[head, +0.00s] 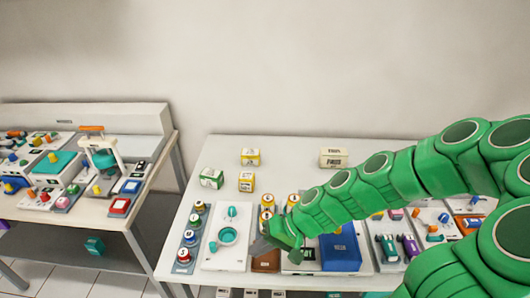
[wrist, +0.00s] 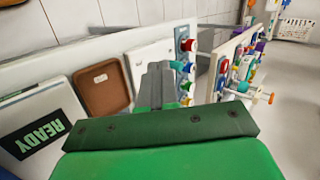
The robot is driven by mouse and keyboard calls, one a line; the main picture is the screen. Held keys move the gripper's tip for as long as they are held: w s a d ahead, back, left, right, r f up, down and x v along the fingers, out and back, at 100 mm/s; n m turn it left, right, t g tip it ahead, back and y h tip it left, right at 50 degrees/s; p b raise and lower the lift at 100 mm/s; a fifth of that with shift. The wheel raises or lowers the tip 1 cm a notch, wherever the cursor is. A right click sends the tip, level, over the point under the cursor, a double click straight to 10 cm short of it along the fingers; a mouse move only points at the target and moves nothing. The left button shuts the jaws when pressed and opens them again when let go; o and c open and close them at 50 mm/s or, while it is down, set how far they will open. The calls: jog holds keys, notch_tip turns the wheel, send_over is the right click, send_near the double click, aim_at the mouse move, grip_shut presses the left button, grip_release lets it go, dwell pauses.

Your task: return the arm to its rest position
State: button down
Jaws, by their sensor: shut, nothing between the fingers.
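My green arm reaches in from the right in the head view, across the white table (head: 310,148). My gripper (head: 262,248) is over the table's front part, beside a white board with a teal ring (head: 226,236). Its fingers are together with nothing between them. In the wrist view my gripper (wrist: 158,75) points toward the white board (wrist: 160,60). A brown tray (wrist: 103,88) and a panel marked READY (wrist: 40,138) lie to the left of the fingers there. The brown tray also shows just below my gripper in the head view (head: 266,262).
A blue box (head: 340,252) and small coloured devices (head: 400,246) lie under and beside my arm. Round containers (head: 190,237) line the left edge. Small cartons (head: 250,156) stand at the back. A second table (head: 140,200) stands left, across a gap. The table's back middle is mostly clear.

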jog(key=s+d+r+m+h, duration=0.1)
jog(key=s+d+r+h, duration=0.8)
jog(key=s+d+r, duration=0.6)
jog(key=s+d, duration=0.3)
jog(key=s, duration=0.1)
jog(key=shift+d+r+m, duration=0.3)
jog(key=shift+d+r, duration=0.1)
dwell(0.9)
